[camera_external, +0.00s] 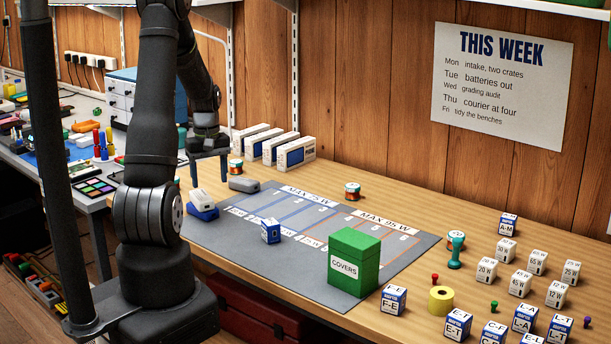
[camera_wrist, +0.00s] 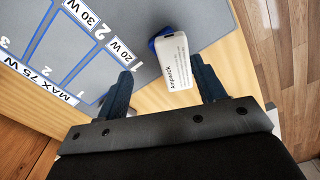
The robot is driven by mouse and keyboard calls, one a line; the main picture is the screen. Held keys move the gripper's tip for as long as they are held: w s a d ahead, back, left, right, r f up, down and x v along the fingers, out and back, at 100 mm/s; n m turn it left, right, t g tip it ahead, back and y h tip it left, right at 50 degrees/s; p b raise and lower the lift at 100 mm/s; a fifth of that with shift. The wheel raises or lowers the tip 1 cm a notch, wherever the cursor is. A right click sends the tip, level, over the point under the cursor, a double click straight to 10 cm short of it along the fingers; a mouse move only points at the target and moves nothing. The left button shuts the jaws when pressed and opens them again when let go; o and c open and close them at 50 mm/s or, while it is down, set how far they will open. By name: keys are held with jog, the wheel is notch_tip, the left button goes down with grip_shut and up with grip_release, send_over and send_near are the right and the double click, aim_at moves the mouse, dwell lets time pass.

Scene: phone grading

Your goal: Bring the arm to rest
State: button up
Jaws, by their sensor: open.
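My gripper (camera_external: 208,170) hangs above the back left of the bench, fingers down, open and empty. In the wrist view my gripper (camera_wrist: 161,73) has its two dark fingers wide apart. A white block with a blue base (camera_external: 202,204) stands on the bench near the mat's left edge. In the wrist view this white block (camera_wrist: 175,62) shows lettering and appears between the fingers, seemingly beyond them; no contact is visible.
The grey mat (camera_external: 325,290) carries marked lanes, a blue-white cube (camera_external: 270,230) and a green COVERS box (camera_external: 354,262). White boxed units (camera_external: 296,152) stand behind my gripper. A grey block (camera_external: 244,184) lies close by. Several labelled cubes (camera_external: 520,283) fill the right.

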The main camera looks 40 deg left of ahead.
jog(key=w+d+r, duration=0.2)
jog(key=d+r, duration=0.3)
jog(key=d, duration=0.3)
jog(key=w+a+f+n, duration=0.2)
jog(key=w+a, duration=0.6)
jog(key=a, duration=0.4)
jog(key=w+a+f+n, duration=0.2)
jog(key=w+a+f, duration=0.1)
jog(key=w+a, duration=0.6)
jog(key=a, duration=0.3)
jog(key=shift+w, duration=0.25)
jog(key=shift+a, duration=0.1)
